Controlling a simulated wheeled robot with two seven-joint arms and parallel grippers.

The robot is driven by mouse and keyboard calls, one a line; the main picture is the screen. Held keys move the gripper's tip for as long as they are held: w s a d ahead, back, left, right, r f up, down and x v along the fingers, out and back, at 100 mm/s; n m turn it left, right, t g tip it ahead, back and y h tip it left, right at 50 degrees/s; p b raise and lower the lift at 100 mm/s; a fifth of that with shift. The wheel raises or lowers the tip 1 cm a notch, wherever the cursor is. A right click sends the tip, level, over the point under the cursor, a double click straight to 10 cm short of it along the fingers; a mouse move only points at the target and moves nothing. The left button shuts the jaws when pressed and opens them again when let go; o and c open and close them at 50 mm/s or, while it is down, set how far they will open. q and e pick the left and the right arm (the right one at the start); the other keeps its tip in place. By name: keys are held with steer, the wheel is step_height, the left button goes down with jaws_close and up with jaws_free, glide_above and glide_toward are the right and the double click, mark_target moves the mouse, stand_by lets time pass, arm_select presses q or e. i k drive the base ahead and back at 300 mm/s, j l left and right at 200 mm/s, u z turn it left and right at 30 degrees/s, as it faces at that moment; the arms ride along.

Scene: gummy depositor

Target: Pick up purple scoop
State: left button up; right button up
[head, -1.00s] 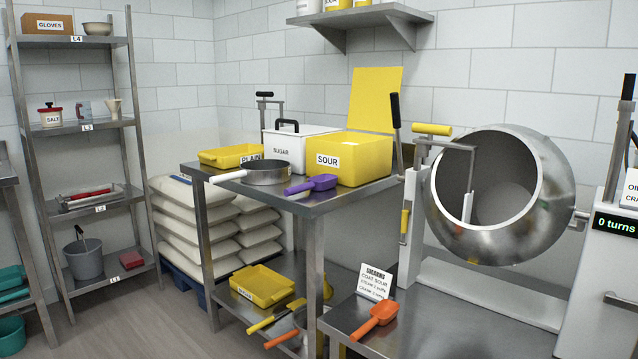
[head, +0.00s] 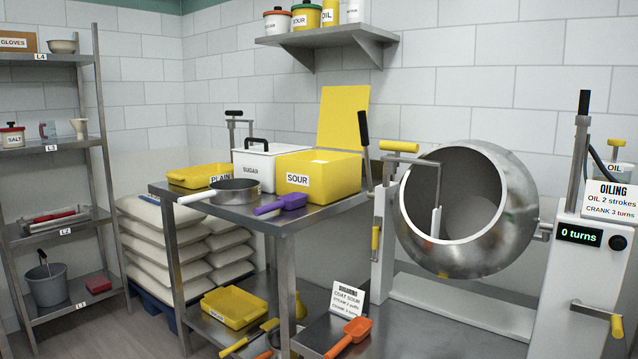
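The purple scoop (head: 281,204) lies on the upper top of the steel table (head: 231,221), near its front right edge. It is in front of the yellow SOUR bin (head: 322,181) and right of a steel pan (head: 233,192) with a white handle. The scoop's handle points left and its bowl points right. Nothing covers the scoop. Neither of my grippers shows in the head view.
A white SUGAR box (head: 255,174) and a yellow PLAIN tray (head: 200,176) stand behind the pan. A steel drum (head: 473,257) is at the right, beside a white crank unit (head: 570,285). An orange scoop (head: 350,335) lies on the lower right bench. Stacked sacks (head: 150,235) stand at left.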

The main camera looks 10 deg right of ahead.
mark_target(281, 205)
steer(key=u, duration=1.7)
steer(key=i+l, duration=0.1)
steer(key=l, duration=0.35)
steer(key=i+l, duration=0.1)
steer(key=l, duration=0.35)
steer(key=i+l, duration=0.1)
steer(key=l, duration=0.35)
steer(key=i+l, duration=0.1)
steer(key=l, duration=0.4)
